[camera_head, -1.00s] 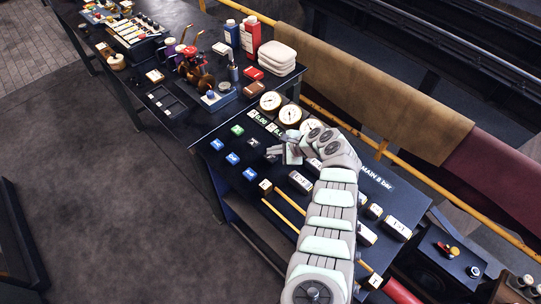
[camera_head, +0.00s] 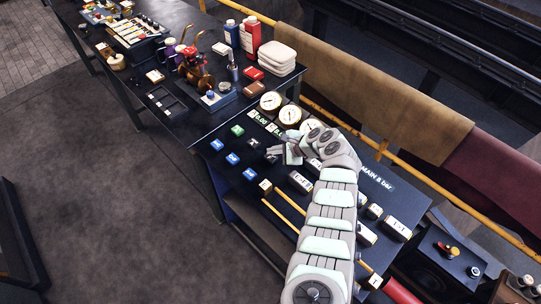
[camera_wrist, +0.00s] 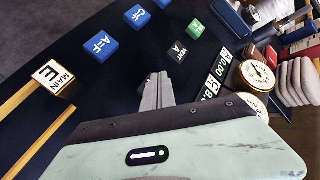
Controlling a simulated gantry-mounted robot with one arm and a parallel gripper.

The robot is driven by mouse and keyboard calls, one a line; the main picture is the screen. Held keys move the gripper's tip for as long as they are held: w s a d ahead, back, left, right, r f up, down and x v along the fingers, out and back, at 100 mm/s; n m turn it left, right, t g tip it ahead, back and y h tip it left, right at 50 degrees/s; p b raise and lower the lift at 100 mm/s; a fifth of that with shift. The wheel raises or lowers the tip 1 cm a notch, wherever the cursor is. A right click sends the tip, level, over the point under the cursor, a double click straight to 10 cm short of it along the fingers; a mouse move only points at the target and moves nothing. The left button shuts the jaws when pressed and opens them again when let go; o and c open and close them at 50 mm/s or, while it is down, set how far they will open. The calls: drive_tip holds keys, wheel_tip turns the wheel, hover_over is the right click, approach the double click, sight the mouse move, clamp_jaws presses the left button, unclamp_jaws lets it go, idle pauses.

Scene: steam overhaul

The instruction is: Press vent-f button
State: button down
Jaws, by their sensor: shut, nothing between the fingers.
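My gripper (camera_wrist: 159,75) is shut and empty, its fingertips over the black panel. A dark button (camera_wrist: 148,84) lies right at the fingertips, mostly hidden by them. Its label cannot be read, and whether the tips touch it cannot be told. A black button marked VENT A (camera_wrist: 177,53) sits just beyond the fingertips, apart from them. It also shows in the head view (camera_head: 253,142). In the head view my gripper (camera_head: 273,151) is low over the panel, left of the gauges' front edge.
Blue buttons (camera_wrist: 100,46) and a green button (camera_wrist: 196,29) stand near the fingers. A MAIN E block (camera_wrist: 55,77) with yellow strips is at left in the wrist view. Small displays (camera_wrist: 209,91) and round gauges (camera_wrist: 257,75) stand close on the right.

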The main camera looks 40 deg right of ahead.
sight(273, 158)
drive_tip(key=shift+f, duration=0.1)
idle(0.4)
drive_tip(key=shift+f, duration=0.3)
drive_tip(key=shift+f+b, duration=0.25)
drive_tip(key=shift+b, duration=0.15)
idle(0.3)
drive_tip(key=shift+r, duration=0.1)
drive_tip(key=shift+r+p, duration=0.6)
drive_tip(key=shift+p, duration=0.2)
wheel_tip(273, 158, up, 6)
drive_tip(key=p, duration=0.6)
drive_tip(key=shift+f, duration=0.1)
idle(0.4)
